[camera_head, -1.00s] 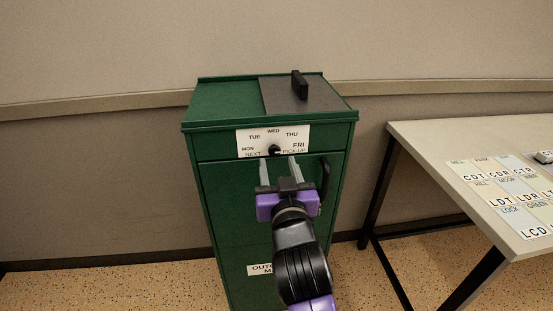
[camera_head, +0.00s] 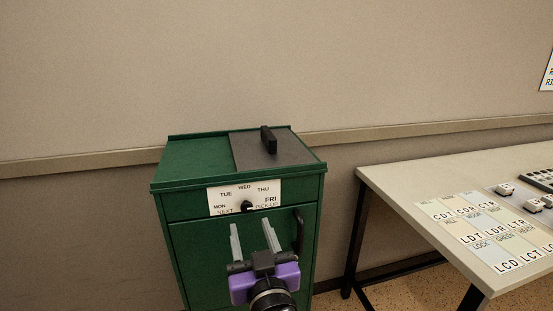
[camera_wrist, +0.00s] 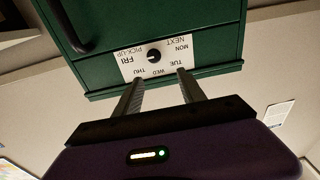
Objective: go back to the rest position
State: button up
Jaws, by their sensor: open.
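My gripper (camera_head: 253,240) is open and empty in front of the green cabinet (camera_head: 186,255), a little below its dial plate. Its two grey fingers point up toward the cabinet front, with clear space between them. In the wrist view my gripper (camera_wrist: 160,88) shows the same spread fingers, with the white dial plate (camera_wrist: 170,66) and black knob (camera_wrist: 154,56) beyond the tips. The knob also shows in the head view (camera_head: 247,206). The fingers appear apart from the knob.
The cabinet has a black side handle (camera_head: 299,230) and a grey top panel with a black grip (camera_head: 268,140). To the right stands a table (camera_head: 380,180) with lettered cards (camera_head: 470,230) and small switch-like blocks (camera_head: 505,189). A wall is behind; open floor lies between cabinet and table.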

jog(key=s+d+f+m+g+h+p, duration=0.1)
jog(key=s+d+h+p, duration=0.1)
jog(key=s+d, duration=0.6)
jog(key=s+d+f+m+g+h+p, duration=0.1)
jog(key=s+d+p, duration=0.4)
jog(key=s, duration=1.5)
jog(key=s+d+f+m+g+h+p, duration=0.1)
jog(key=s+d+p, duration=0.3)
jog(key=s+d, duration=0.9)
jog(key=shift+s+f+m+h, duration=0.3)
jog(key=shift+s+f+h, duration=0.4)
jog(key=shift+s+h, duration=0.2)
jog(key=shift+d, duration=0.1)
